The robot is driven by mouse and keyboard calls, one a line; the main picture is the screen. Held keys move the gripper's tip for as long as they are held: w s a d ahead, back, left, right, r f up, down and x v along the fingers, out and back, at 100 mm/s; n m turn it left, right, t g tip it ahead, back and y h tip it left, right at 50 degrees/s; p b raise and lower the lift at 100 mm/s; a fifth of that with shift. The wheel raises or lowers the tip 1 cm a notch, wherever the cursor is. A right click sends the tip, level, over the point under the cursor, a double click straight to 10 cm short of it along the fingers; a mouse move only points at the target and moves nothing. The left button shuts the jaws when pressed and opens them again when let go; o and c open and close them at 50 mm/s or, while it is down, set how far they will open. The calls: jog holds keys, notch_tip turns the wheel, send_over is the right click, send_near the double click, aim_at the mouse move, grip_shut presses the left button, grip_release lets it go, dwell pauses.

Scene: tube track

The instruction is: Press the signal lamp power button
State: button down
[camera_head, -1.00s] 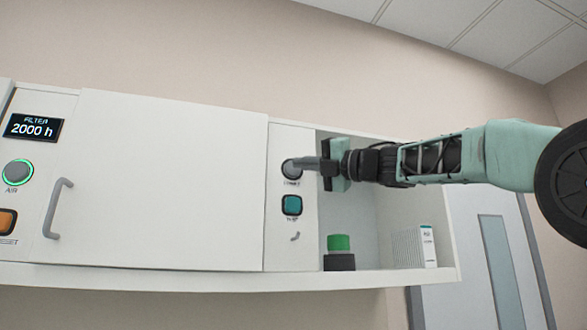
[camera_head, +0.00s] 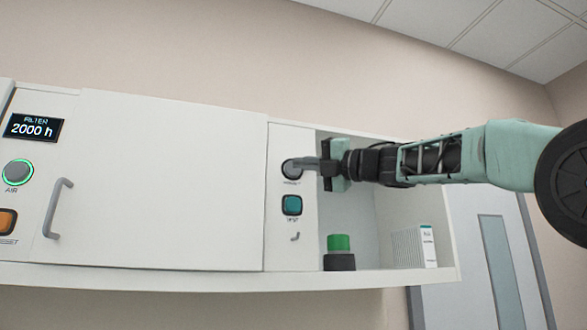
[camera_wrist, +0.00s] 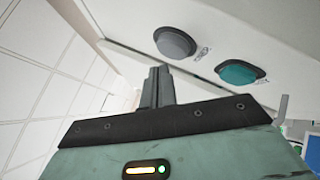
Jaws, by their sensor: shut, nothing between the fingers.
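A round grey button (camera_head: 288,169) sits in a dark ring on the narrow white panel, above a square-framed teal button (camera_head: 292,205). Their small labels are too blurred to read surely. In the wrist view the grey button (camera_wrist: 174,43) and the teal button (camera_wrist: 239,73) lie beyond my fingers. My gripper (camera_head: 304,164) is shut and empty, its fingers pointing left at the grey button and overlapping its right side; I cannot tell whether they touch. In the wrist view my gripper (camera_wrist: 158,72) shows its fingertips together, just below the grey button in the picture.
Right of the panel, an open compartment holds a green-topped lamp-like cylinder (camera_head: 339,243) on a dark base and a white ribbed box (camera_head: 413,247). Left is a large white door (camera_head: 165,180) with a grey handle (camera_head: 56,209). A small hook (camera_head: 295,237) sits below the teal button.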

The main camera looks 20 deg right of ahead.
jog(key=shift+w, duration=0.1)
jog(key=shift+w, duration=0.35)
jog(key=shift+w+p, duration=0.5)
dwell(0.9)
jog(key=shift+s, duration=0.15)
jog(key=shift+s+b, duration=0.45)
jog(key=shift+s, duration=0.35)
jog(key=shift+s, duration=0.1)
jog(key=shift+s+b, duration=1.1)
jog(key=shift+s, duration=1.85)
